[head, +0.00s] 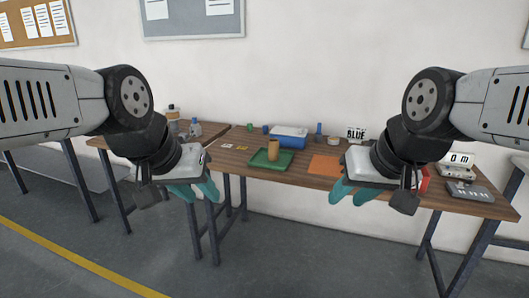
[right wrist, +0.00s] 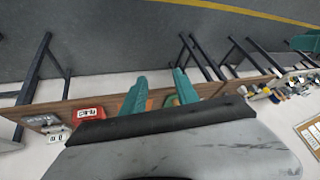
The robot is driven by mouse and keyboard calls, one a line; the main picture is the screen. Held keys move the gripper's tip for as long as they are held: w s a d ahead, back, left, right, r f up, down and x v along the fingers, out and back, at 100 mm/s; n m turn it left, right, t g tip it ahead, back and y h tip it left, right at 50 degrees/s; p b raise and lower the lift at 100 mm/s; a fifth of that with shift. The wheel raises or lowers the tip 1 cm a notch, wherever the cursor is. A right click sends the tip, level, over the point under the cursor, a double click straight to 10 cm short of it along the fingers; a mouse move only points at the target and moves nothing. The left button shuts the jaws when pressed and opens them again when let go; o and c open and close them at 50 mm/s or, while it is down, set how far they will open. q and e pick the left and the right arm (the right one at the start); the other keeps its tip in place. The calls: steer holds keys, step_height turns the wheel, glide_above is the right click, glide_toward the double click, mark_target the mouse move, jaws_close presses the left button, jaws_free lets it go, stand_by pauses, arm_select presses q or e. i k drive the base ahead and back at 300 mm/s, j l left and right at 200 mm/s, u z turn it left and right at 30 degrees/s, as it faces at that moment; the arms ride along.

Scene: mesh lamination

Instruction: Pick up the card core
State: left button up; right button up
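The card core (head: 273,150), a tan upright cylinder, stands on the green tray (head: 258,164) near the middle of the table. My left gripper (head: 198,192) is in front of the table, to the left of and nearer than the core. Its teal fingers are apart and empty. My right gripper (head: 350,195) hangs in front of the table, to the right of and nearer than the core. Its teal fingers also show apart, with nothing between them, in the right wrist view (right wrist: 160,78). Neither gripper touches the core.
A blue and white box (head: 289,137) stands behind the tray. An orange sheet (head: 324,163) lies to its right. A red box (head: 423,179) and a grey device (head: 467,190) are at the table's right. Small bottles (head: 195,127) stand at the left. Open floor lies in front.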

mark_target(273, 143)
steer(key=i+u, duration=0.15)
steer(key=i, duration=0.3)
steer(key=i+l+u, duration=0.15)
steer(key=i, duration=0.25)
steer(key=i+l+u, duration=0.1)
steer(key=i, duration=0.3)
steer(key=i+l+u, duration=0.15)
steer(key=i, duration=0.3)
steer(key=l, duration=0.1)
